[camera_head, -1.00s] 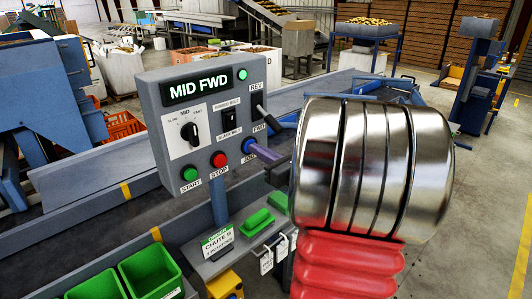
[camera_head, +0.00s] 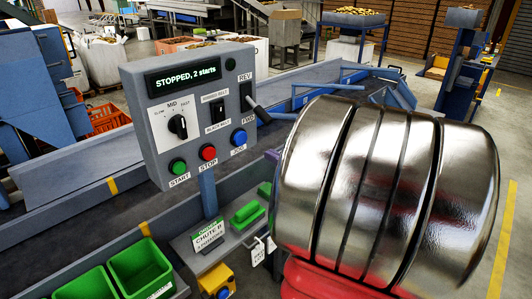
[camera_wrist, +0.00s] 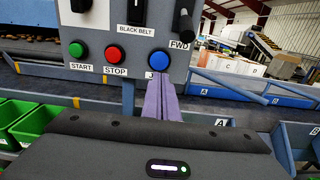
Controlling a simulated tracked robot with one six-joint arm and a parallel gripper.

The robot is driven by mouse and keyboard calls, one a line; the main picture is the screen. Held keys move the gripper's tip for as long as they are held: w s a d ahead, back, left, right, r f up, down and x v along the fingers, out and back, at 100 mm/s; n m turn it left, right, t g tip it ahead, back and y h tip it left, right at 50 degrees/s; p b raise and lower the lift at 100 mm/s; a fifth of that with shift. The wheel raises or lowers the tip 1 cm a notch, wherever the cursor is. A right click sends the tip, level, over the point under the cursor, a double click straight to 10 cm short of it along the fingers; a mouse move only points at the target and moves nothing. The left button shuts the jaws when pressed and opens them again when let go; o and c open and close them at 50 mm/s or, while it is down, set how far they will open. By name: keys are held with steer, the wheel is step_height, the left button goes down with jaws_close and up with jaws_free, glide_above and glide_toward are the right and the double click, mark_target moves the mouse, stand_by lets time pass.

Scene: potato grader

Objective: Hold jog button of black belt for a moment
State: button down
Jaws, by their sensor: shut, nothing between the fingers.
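The grey control panel (camera_head: 195,75) carries the blue JOG button (camera_head: 238,137), uncovered at its lower right. The display (camera_head: 183,76) reads "STOPPED, 2 starts". The black belt selector (camera_head: 217,112) sits between the labels RIBBED BELT and BLACK BELT. In the wrist view, my purple gripper (camera_wrist: 157,80) is shut and empty, its tips just below the JOG button (camera_wrist: 160,60) and over its label. In the head view, only a bit of my gripper (camera_head: 272,155) shows beside my arm, apart from the button.
A green START button (camera_head: 178,167) and a red STOP button (camera_head: 208,152) are left of JOG. A black FWD/REV lever (camera_head: 254,105) juts out on the right. Green bins (camera_head: 140,265) and a CHUTE B sign (camera_head: 207,234) are below. The dark belt (camera_head: 80,208) runs behind.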

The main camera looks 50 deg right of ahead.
steer(key=shift+s+a, duration=0.1)
steer(key=shift+s, duration=1.5)
